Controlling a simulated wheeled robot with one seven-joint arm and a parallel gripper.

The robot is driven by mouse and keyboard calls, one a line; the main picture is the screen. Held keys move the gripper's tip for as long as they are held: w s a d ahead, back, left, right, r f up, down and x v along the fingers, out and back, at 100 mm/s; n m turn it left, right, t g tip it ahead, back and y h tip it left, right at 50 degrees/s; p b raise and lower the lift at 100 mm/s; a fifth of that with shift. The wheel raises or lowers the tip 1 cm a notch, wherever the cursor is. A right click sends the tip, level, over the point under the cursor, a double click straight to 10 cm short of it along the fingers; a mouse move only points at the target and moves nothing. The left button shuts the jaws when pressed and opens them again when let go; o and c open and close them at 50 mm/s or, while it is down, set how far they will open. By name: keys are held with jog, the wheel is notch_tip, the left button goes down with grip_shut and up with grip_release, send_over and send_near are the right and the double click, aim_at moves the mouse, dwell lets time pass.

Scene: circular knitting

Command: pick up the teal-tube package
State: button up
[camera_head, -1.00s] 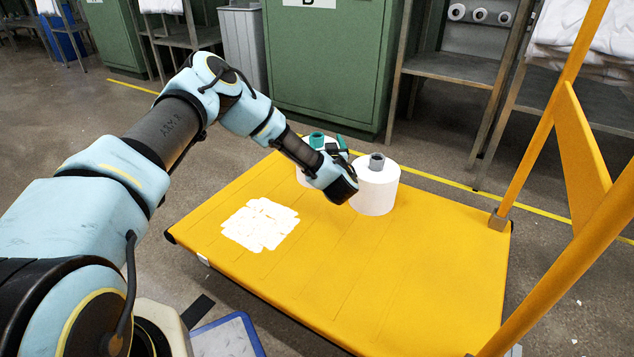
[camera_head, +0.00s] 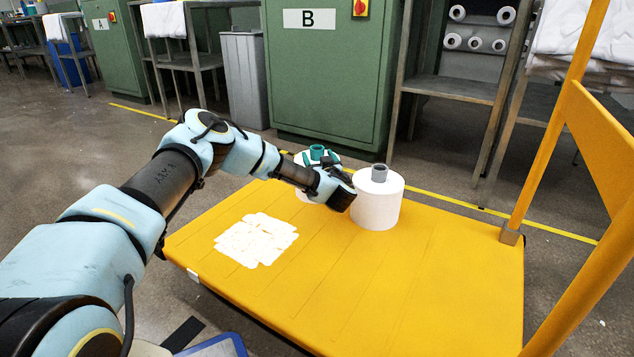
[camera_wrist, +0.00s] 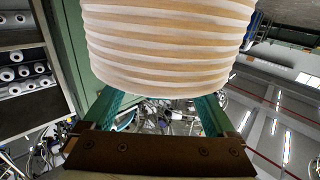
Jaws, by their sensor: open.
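The teal-tube package (camera_head: 302,158) is a white yarn package standing at the back of the yellow cart. Its teal tube (camera_head: 317,152) sticks up from the top. My forearm and gripper hide much of its front and right side. My gripper (camera_head: 329,160) is open, at the package's right side, with its teal fingers pointing away from the head camera. In the wrist view, a ribbed cream yarn package (camera_wrist: 170,45) fills the top, just beyond the two spread fingers (camera_wrist: 157,98). Its tube is out of that view. Contact cannot be told.
A second white package with a grey tube (camera_head: 377,200) stands close to the right of my gripper. The yellow cart handle (camera_head: 600,130) rises at the right. Green cabinet B (camera_head: 320,75) stands behind.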

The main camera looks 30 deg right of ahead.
jog(key=shift+b+x, duration=0.3)
jog(key=shift+x, duration=0.8)
grip_shut()
jog(key=shift+r, duration=0.1)
